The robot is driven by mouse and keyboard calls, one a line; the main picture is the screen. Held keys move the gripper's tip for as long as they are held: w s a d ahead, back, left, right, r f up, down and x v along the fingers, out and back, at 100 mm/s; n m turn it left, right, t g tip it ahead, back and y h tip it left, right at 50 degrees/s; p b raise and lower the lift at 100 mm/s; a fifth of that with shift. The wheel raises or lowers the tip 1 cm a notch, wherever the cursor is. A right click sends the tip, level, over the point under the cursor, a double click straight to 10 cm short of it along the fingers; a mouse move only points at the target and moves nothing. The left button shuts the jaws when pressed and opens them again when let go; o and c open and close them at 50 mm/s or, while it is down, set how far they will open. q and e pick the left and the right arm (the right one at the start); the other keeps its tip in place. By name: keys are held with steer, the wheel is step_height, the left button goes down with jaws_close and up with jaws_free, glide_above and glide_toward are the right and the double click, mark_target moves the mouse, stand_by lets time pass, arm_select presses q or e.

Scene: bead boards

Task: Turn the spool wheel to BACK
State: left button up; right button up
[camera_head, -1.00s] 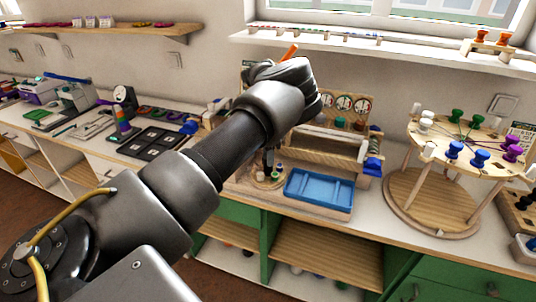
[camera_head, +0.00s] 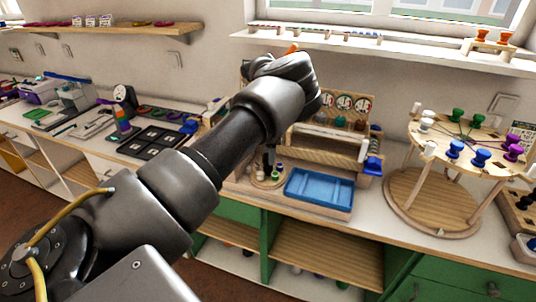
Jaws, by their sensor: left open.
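The spool wheel (camera_head: 259,184) looks like a small round wooden disc low on the bench, left of the blue tray. Small green and white spools (camera_head: 275,173) stand on it. My left arm reaches across the view from the lower left, and its wrist hides part of the wooden stand behind the wheel. The dark fingers of my left gripper (camera_head: 268,163) point down just over the wheel; they are open, mostly hidden by the arm. I cannot tell whether they touch the wheel. No BACK marking is readable. My right gripper is out of view.
A blue tray (camera_head: 318,205) sits to the right of the wheel, in front of a wooden rack with round dials (camera_head: 343,102). A round two-level stand (camera_head: 440,226) with coloured pegs is farther right. Black boards (camera_head: 152,141) lie to the left.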

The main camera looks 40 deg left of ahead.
arm_select(q)
step_height(320, 180, up, 10)
steer(key=b, duration=0.1)
steer(key=shift+f, duration=0.15)
steer(key=shift+s, duration=0.1)
stand_by(0.4)
